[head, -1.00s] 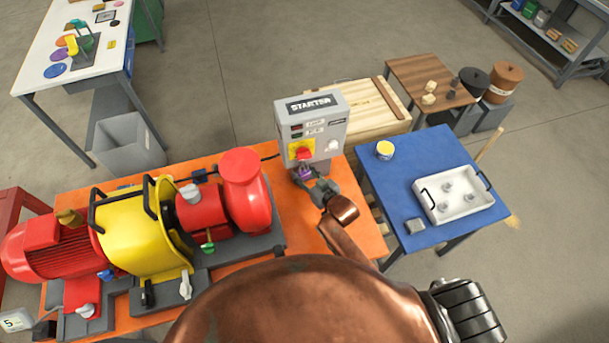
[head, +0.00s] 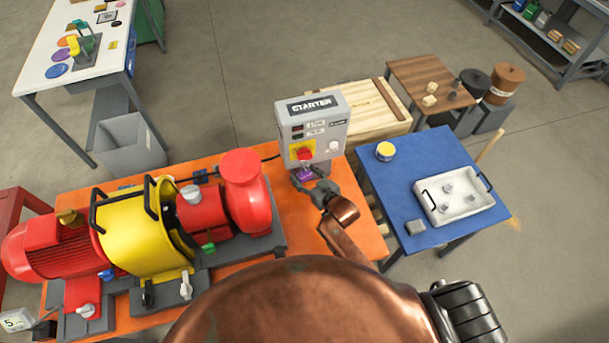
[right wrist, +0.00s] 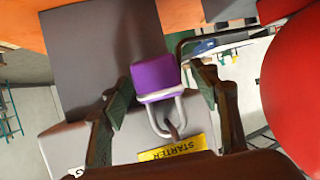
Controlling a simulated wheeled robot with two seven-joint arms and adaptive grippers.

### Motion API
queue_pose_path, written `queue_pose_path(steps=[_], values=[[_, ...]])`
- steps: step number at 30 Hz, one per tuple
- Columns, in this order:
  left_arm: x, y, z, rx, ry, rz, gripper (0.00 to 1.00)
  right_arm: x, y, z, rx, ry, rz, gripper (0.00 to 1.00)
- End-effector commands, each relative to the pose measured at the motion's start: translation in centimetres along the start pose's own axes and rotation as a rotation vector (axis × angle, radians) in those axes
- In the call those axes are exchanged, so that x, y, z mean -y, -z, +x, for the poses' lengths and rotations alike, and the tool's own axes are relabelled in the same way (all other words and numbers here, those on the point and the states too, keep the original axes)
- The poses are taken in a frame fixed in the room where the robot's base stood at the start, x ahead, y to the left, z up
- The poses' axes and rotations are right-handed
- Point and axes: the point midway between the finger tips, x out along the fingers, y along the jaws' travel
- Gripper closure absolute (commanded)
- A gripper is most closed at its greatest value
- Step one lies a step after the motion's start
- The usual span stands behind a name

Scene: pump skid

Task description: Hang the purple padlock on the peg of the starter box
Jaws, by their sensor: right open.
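The purple padlock (head: 305,174) is at the lower front of the grey starter box (head: 318,133), below its red knob on a yellow plate. In the right wrist view the padlock (right wrist: 154,78) has a grey shackle looped around a small brownish peg (right wrist: 172,129), by the yellow STARTER label, which appears upside down. My right gripper (head: 313,189) is open at the padlock. In the wrist view its fingers (right wrist: 160,95) stand on either side of the padlock, with visible gaps. My left gripper is not in view.
The red and yellow pump set (head: 140,235) fills the orange bench (head: 345,215) to the left. A blue table (head: 400,205) with a white tray (head: 465,212) and a yellow-lidded tin (head: 385,151) stands to the right. A wooden crate (head: 365,110) is behind the box.

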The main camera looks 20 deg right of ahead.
Motion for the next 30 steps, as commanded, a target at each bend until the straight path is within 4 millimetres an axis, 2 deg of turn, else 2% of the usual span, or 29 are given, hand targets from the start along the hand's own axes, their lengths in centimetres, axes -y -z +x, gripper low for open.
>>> queue_pose_path(steps=[8, 11, 21, 25, 30], values=[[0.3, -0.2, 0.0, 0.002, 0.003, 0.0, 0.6, 0.0, -0.2, -0.6, 0.002, 0.0, 0.0, 0.45], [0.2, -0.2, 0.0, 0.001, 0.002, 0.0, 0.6, 0.0, -0.2, -1.9, 0.002, -0.001, 0.0, 0.45], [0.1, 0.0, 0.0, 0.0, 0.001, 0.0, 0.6, 0.0, -0.1, -8.8, 0.002, 0.0, 0.0, 0.45], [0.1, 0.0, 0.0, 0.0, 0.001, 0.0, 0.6, 0.0, -0.1, -10.7, 0.001, 0.0, 0.0, 0.45], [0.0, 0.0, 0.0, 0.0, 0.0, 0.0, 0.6, 0.0, 0.0, -11.8, 0.001, 0.0, 0.0, 0.45]])
